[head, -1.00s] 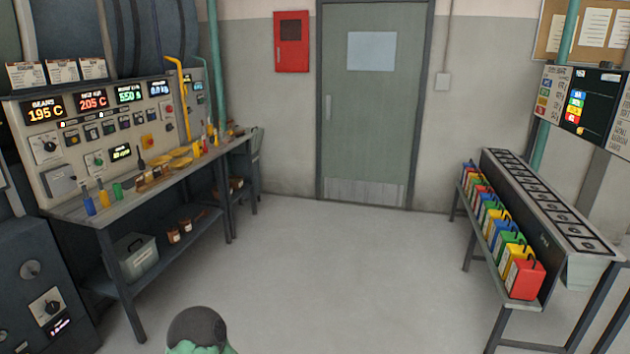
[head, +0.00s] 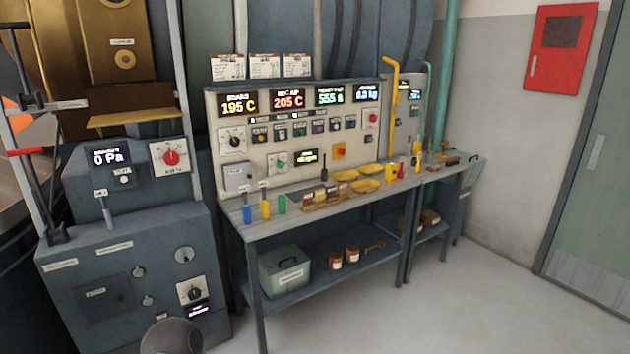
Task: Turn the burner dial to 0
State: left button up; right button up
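Several dials could be the burner dial; their labels are too small to read. A black knob on a white plate (head: 233,139) sits at the upper left of the control panel. A smaller knob on a green base (head: 278,161) is below and right of it. A red knob on a white plate (head: 170,157) is on the dark machine at left, beside a 0 Pa display. Another black knob on a white plate (head: 194,293) is low on that machine's front. Neither of my grippers is in view, and nothing touches these dials.
The control panel (head: 293,186) stands behind a bench (head: 335,217) holding coloured tools, yellow dishes and small blocks. A grey box (head: 284,271) and jars are on its lower shelf. The dark machine (head: 125,240) stands left. Open floor (head: 440,305) lies in front and right.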

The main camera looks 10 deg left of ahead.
aim_at(234, 140)
jog(key=i+j+u, duration=0.1)
jog(key=i+u, duration=0.35)
jog(key=i+l+u, duration=0.1)
jog(key=i+u, duration=0.35)
jog(key=i, duration=0.15)
jog(key=i+z, duration=0.1)
jog(key=i, duration=0.25)
